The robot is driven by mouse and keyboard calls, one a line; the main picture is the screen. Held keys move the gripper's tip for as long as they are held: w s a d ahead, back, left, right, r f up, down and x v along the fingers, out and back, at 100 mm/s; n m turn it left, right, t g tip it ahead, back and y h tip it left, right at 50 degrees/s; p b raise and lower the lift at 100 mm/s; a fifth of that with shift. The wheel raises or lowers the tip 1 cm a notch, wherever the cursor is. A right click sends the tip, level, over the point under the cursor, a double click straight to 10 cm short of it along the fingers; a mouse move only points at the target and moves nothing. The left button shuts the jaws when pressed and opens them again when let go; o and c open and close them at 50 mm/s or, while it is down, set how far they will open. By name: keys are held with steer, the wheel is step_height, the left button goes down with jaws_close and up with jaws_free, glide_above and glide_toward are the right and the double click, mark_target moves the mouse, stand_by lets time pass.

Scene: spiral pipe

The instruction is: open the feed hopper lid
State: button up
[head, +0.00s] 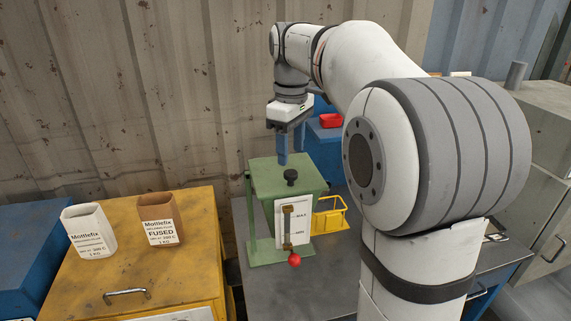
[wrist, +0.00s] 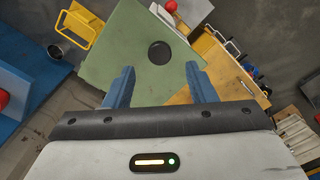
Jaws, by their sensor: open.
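The green feed hopper (head: 264,228) stands on the grey bench, with a flat green lid (head: 268,172) on top. A black round knob (head: 291,177) sits on the lid. In the wrist view the lid (wrist: 135,60) fills the upper middle and the knob (wrist: 159,51) lies a little beyond and between the fingertips. The lid lies flat and looks shut. My gripper (head: 283,157) points down above the back part of the lid, behind the knob. In the wrist view my gripper (wrist: 160,76) has two blue fingers spread wide with nothing between them.
A white level gauge with a red ball handle (head: 294,260) is on the hopper's front. A yellow wire basket (head: 330,217) is at its right side. A yellow cabinet (head: 120,262) with a white and a brown carton stands left. A corrugated wall is behind.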

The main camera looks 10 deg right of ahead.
mark_target(290, 172)
step_height(290, 172, down, 5)
steer(key=shift+r, duration=0.1)
stand_by(0.3)
jaws_close()
stand_by(0.4)
